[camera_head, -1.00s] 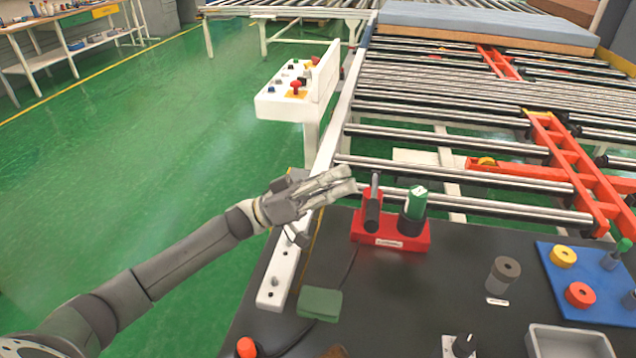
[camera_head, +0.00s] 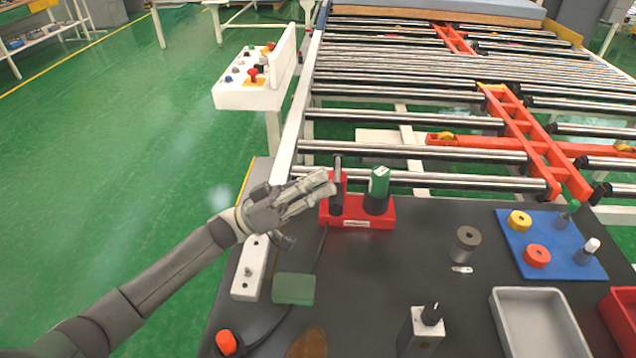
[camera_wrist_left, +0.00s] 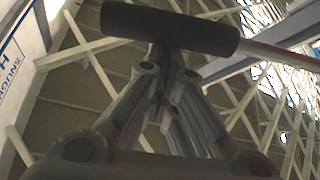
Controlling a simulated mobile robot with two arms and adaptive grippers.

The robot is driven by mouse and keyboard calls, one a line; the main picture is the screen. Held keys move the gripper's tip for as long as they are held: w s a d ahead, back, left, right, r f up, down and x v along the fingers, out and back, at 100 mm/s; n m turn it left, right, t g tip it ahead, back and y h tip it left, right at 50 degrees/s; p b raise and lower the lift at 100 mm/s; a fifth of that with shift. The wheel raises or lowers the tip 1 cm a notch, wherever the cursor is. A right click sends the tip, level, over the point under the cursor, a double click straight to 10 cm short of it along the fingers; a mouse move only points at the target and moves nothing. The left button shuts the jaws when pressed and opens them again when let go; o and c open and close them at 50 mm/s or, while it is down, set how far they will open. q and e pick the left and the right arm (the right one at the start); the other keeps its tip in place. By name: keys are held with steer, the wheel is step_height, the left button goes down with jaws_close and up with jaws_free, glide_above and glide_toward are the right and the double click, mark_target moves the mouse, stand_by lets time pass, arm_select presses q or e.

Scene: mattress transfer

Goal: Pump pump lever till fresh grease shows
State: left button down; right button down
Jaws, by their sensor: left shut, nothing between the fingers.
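A red pump unit (camera_head: 358,215) stands on the dark table, with a black-sleeved lever (camera_head: 337,198) upright at its left and a green canister (camera_head: 378,182) in a black holder at its right. My left gripper (camera_head: 328,184) is shut and empty, its fingertips at the left side of the lever. In the left wrist view a black cylindrical grip (camera_wrist_left: 170,28) with a thin rod lies across, just beyond my closed fingertips (camera_wrist_left: 162,55); I cannot tell whether they touch. No grease is visible. My right gripper is out of view.
A green pad (camera_head: 293,289), a grey cylinder (camera_head: 465,244), a grey tray (camera_head: 540,325) and a blue mat (camera_head: 545,262) with colored rings lie on the table (camera_head: 400,270). A roller conveyor (camera_head: 420,120) is behind. A white control box (camera_head: 250,92) stands at back left.

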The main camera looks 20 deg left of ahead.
arm_select(q)
step_height(320, 180, down, 8)
steer(key=s+m+g+h+b, duration=0.1)
steer(key=m+g+b, duration=0.3)
steer(key=b, duration=0.5)
steer(key=shift+s+d+f+m+h, duration=0.25)
steer(key=shift+s+m, duration=0.4)
steer(key=shift+m, duration=0.65)
steer(key=shift+r, duration=0.25)
step_height(320, 180, up, 4)
steer(key=p, duration=0.3)
steer(key=b+v, duration=0.3)
steer(key=v, duration=0.7)
steer(key=shift+a, duration=0.4)
steer(key=shift+f, duration=0.1)
